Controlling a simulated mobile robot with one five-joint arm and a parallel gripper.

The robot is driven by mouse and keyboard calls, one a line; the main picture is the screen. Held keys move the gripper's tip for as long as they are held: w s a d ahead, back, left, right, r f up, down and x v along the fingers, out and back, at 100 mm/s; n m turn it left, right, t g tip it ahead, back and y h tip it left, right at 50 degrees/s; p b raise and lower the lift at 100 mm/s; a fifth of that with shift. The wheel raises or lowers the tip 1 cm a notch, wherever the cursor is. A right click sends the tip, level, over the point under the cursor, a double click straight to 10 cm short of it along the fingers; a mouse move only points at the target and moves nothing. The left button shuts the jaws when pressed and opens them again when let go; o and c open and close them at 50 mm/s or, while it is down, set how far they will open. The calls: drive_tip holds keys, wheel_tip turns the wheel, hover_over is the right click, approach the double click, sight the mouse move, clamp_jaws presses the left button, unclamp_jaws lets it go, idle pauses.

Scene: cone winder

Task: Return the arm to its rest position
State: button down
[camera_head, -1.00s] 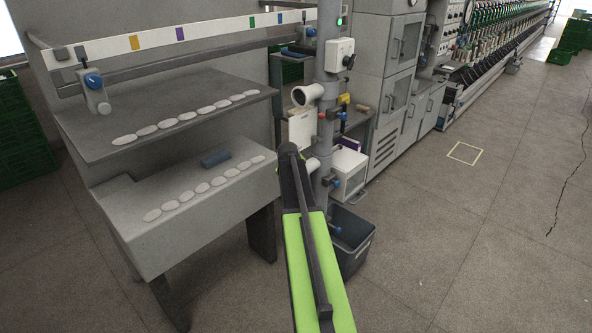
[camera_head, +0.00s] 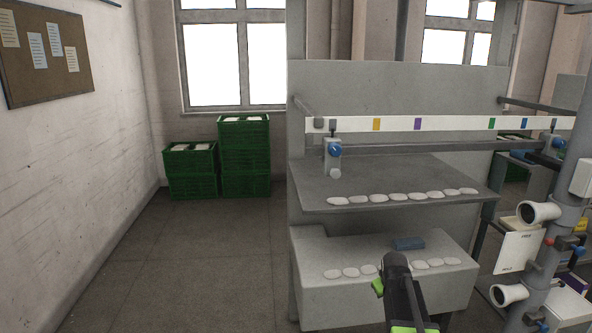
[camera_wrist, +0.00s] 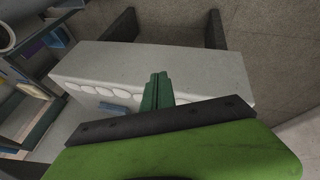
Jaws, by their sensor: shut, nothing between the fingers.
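My arm (camera_head: 403,295), dark grey with green parts, rises from the bottom edge in the head view, in front of the machine's lower grey ledge (camera_head: 330,305). Its gripper cannot be made out there. In the wrist view my gripper (camera_wrist: 158,78) shows as two dark green fingers closed together, with nothing between them. Beyond it in that view is the pale grey ledge (camera_wrist: 200,72) with a row of white oval pads. I cannot tell the distance between the fingers and the ledge.
An upper shelf (camera_head: 400,178) carries more white ovals. A blue block (camera_head: 408,243) lies on the lower ledge. A grey post (camera_head: 565,240) with white fittings stands at right. Green crates (camera_head: 245,158) stand by the back wall. The floor (camera_head: 200,270) at left is clear.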

drive_tip(key=s+a+f+g+y, duration=0.1)
drive_tip(key=s+a+f+g, duration=0.1)
drive_tip(key=s+a, duration=0.9)
drive_tip(key=s+a+f+m+g+y, duration=0.1)
drive_tip(key=s+a+m+g, duration=0.2)
drive_tip(key=s, duration=0.6)
drive_tip(key=a, duration=0.2)
drive_tip(key=shift+s+a, duration=0.25)
drive_tip(key=shift+a, duration=0.05)
